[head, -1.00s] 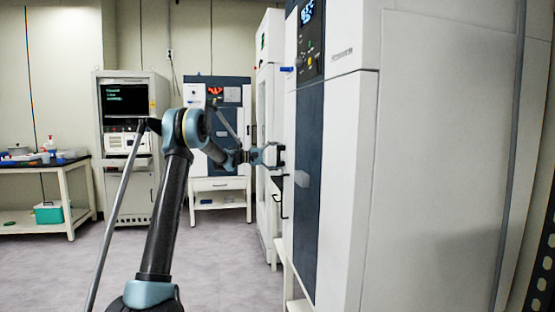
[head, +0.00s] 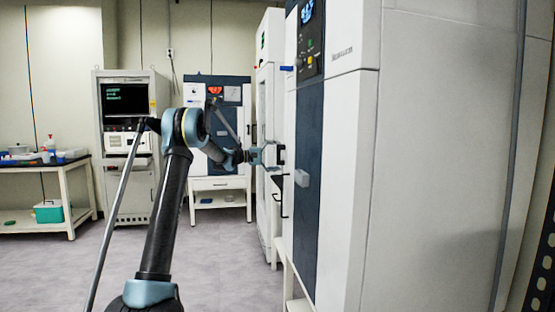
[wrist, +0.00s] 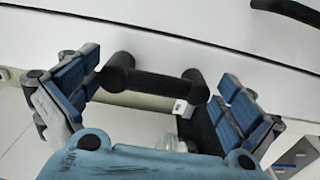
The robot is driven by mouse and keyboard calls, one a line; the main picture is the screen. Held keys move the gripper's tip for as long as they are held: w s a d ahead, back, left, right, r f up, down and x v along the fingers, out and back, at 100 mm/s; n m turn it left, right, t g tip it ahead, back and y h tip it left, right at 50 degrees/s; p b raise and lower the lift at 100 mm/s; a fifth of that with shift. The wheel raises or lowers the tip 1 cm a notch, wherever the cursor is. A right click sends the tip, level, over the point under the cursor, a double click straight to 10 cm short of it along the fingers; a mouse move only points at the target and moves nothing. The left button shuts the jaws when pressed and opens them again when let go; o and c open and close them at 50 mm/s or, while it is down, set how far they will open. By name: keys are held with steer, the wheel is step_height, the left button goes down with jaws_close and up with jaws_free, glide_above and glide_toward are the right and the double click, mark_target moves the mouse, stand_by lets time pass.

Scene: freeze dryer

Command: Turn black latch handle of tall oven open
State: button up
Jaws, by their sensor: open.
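In the wrist view, a black latch handle (wrist: 158,84) stands out from a white door face (wrist: 165,35). It is a short bar with two rounded ends. My gripper (wrist: 152,100) is open, with one blue-padded finger left of the handle and the other right of it. The handle's left end lies close to the left finger; I cannot tell whether they touch. In the head view, my gripper (head: 270,155) is at the front of the tall white oven (head: 266,95), and the latch handle cannot be made out there.
Another dark curved handle (wrist: 288,9) shows at the wrist view's upper right. A large white cabinet (head: 345,190) with a dark blue front strip stands close on the right. A rack with a screen (head: 125,100) and a table (head: 45,165) stand at the left. The floor between is clear.

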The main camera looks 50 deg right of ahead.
steer(key=v, duration=1.1)
steer(key=shift+w+a, duration=0.2)
steer(key=shift+a, duration=0.1)
steer(key=s+a+f+n+t+y, duration=0.2)
steer(key=s+a+f+t+y, duration=0.15)
steer(key=a, duration=1.55)
steer(key=s+a+f+n+t+y, duration=0.2)
steer(key=a+t, duration=0.3)
steer(key=a, duration=1.3)
steer(key=s+a+f+n+t+y, duration=0.1)
steer(key=s+a+f+y, duration=0.2)
steer(key=s+a+f, duration=0.4)
steer(key=s+a+f+n+t+y, duration=0.1)
steer(key=s+a+f+y, duration=0.2)
steer(key=s+a+f, duration=0.4)
steer(key=s+a+f+n+t+y, duration=0.1)
steer(key=s+a+f, duration=0.6)
steer(key=a, duration=1.4)
steer(key=shift+s+a+f+t+y, duration=0.2)
steer(key=shift+f+t+y, duration=0.35)
steer(key=shift+f+y, duration=0.5)
